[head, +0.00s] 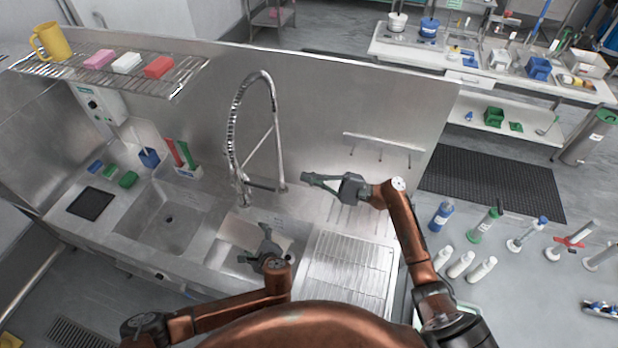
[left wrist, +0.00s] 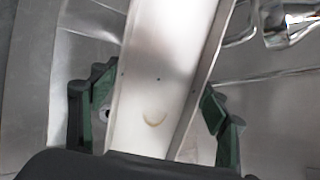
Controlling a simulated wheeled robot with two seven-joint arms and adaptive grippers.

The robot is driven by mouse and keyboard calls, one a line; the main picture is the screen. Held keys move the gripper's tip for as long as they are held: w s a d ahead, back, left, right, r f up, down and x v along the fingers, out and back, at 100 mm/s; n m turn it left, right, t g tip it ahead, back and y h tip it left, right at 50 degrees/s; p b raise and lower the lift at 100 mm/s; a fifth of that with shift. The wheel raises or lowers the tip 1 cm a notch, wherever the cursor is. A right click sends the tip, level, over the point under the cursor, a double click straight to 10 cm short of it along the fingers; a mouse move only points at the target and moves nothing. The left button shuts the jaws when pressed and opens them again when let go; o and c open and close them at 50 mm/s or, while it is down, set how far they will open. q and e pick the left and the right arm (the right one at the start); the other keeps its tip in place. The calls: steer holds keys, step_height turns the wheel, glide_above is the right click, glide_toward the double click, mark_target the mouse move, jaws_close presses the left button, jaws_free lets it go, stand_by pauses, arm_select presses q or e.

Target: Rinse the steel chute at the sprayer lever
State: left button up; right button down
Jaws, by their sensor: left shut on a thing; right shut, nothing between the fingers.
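The steel chute (head: 236,233) is a pale, long channel in the right-hand sink basin. My left gripper (head: 266,236) is shut on it. In the left wrist view the chute (left wrist: 165,70) runs between the green fingers (left wrist: 155,110), with a brown curved stain on its face. The coil-hose sprayer (head: 232,130) stands behind the basin, its head hanging just behind the chute; I cannot make out its lever clearly. Chrome parts (left wrist: 290,25) show at the top right of the left wrist view. My right gripper (head: 308,179) is shut and empty, right of the sprayer.
A wire drying rack (head: 345,270) lies right of the basin. The left basin (head: 165,222) is empty. A steel back wall (head: 330,110) and wire shelf (head: 110,68) bound the rear.

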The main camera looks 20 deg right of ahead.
arm_select(q)
steer(key=a+v, duration=0.1)
steer(key=v, duration=0.5)
steer(key=shift+d+r, duration=0.15)
steer(key=shift+r, duration=0.2)
steer(key=shift+s, duration=0.1)
stand_by(0.8)
